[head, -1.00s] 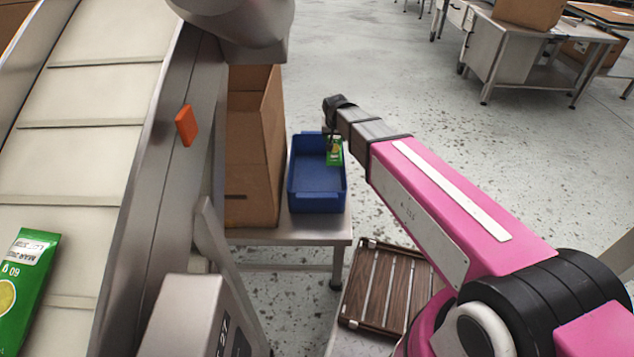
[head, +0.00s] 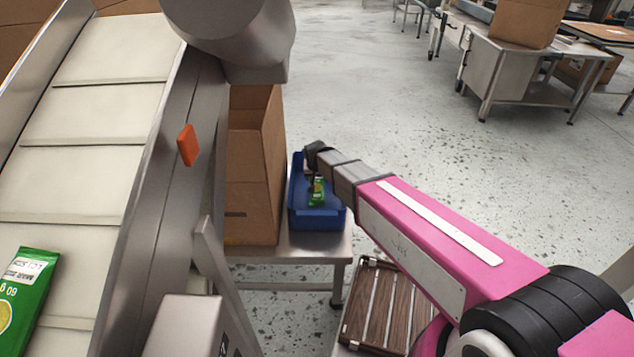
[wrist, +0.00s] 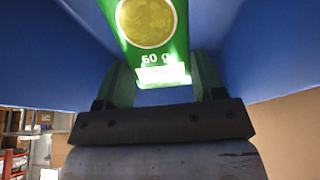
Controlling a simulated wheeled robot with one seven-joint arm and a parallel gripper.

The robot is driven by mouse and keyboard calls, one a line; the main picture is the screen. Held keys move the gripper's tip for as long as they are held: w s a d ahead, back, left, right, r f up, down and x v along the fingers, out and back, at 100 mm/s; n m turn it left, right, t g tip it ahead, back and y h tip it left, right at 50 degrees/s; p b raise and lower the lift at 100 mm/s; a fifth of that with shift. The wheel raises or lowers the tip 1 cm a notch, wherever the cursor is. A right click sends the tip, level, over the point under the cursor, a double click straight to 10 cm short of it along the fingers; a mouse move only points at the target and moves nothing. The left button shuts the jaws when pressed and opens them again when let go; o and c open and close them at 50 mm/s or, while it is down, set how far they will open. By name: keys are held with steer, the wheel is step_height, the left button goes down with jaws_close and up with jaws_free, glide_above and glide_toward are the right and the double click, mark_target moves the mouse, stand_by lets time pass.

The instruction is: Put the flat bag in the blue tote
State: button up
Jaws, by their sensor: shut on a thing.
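The flat bag (head: 317,191) is green with a yellow round print and a white label. It also shows close up in the wrist view (wrist: 152,55), marked "60 g". My gripper (wrist: 165,85) is shut on the end of this bag. In the head view my gripper (head: 316,176) is over the blue tote (head: 318,222), and the bag hangs within the tote's outline. Blue walls stand on both sides of the bag in the wrist view. Whether the bag touches the tote floor cannot be told. The fingertips are small and partly hidden in the head view.
A tall cardboard box (head: 252,185) stands left of the tote on a metal table (head: 310,243). A cleated conveyor (head: 90,125) with another green bag (head: 22,295) is at left. A slatted wooden crate (head: 385,310) is below right.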

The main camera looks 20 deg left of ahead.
mark_target(317, 179)
steer(key=shift+f, duration=1.4)
steer(key=shift+f, duration=0.15)
steer(key=o, duration=0.9)
steer(key=v, duration=1.2)
